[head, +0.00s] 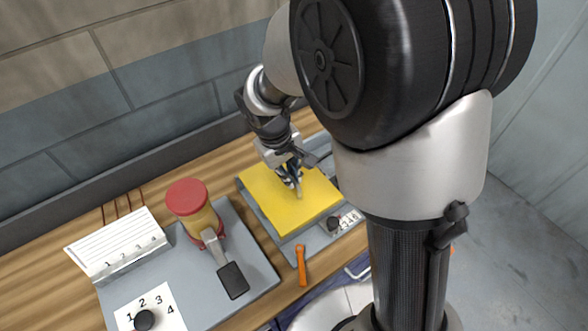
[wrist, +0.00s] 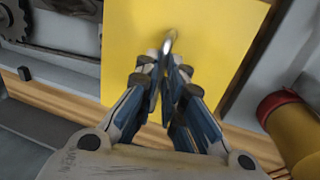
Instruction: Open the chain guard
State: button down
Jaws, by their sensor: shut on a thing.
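The chain guard is a flat yellow cover (head: 300,209) on a grey base on the wooden bench; it looks level. It fills the upper middle of the wrist view (wrist: 205,55). A small metal handle (wrist: 170,42) stands on its face. My gripper (head: 293,181) is over the middle of the cover, fingers pointing down at it. In the wrist view, the fingertips (wrist: 165,65) are closed together around the near part of the handle, hiding that part.
A toothed wheel (wrist: 14,20) shows beside the cover. A red-capped yellow cylinder (head: 190,200) and black-ended lever (head: 232,280) stand on a grey plate to the left. An orange tool (head: 301,265) lies near the front edge. A wall runs behind the bench.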

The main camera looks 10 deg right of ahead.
aim_at(282, 193)
jog(key=c, duration=1.7)
grip_release()
jog(key=r, duration=0.4)
jog(key=a+r, duration=0.1)
jog(key=r, duration=0.3)
jog(key=s+a+r, duration=0.1)
jog(key=r, duration=0.2)
jog(key=shift+a+r, duration=0.1)
jog(key=shift+r, duration=0.3)
jog(key=s+d+r+m+t, duration=0.1)
jog(key=s+d, duration=0.1)
jog(key=s, duration=0.4)
jog(key=s+d+r+m+t+y, duration=0.1)
jog(key=s+d+r+m, duration=0.1)
jog(key=s, duration=0.4)
jog(key=s+d+r+m+t+y, duration=0.1)
jog(key=s+d, duration=0.2)
jog(key=s, duration=0.3)
jog(key=shift+s+d+r+t, duration=0.1)
jog(key=shift+s+r+t, duration=0.05)
jog(key=shift+s+t, duration=0.25)
